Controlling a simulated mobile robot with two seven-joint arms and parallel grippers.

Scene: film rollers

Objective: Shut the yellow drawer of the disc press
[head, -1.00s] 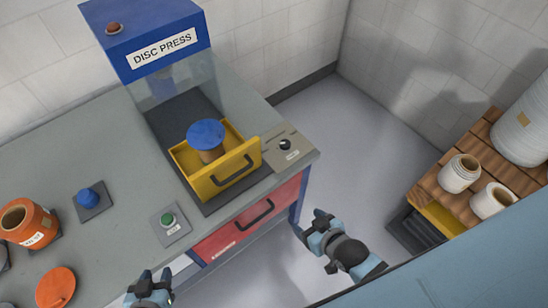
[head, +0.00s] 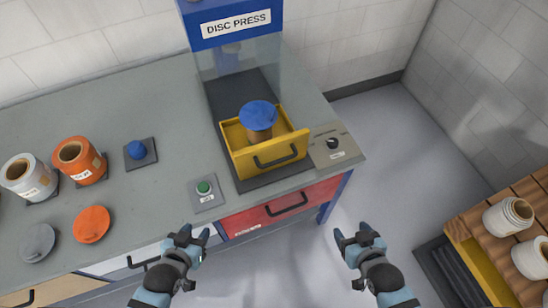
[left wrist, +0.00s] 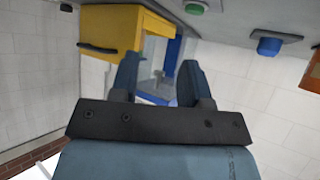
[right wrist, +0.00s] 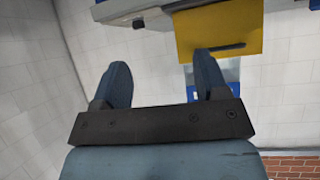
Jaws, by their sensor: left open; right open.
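The disc press (head: 236,24) stands on the grey counter, with a blue head and clear guard panels. Its yellow drawer (head: 270,157) is pulled out toward me and has a dark handle on its front. A brown roller with a blue disc (head: 258,114) on top stands in the drawer. My left gripper (head: 196,235) is open and empty, in front of the counter and below left of the drawer. My right gripper (head: 358,234) is open and empty, below right of the drawer. The yellow drawer also shows in the left wrist view (left wrist: 112,30) and the right wrist view (right wrist: 222,32).
A green button (head: 204,188) and a dark knob (head: 333,143) flank the drawer. A red drawer (head: 283,203) is shut below. An orange pot (head: 80,160), a white pot (head: 28,176) and loose lids lie left. A wooden rack (head: 470,232) with white rolls stands right.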

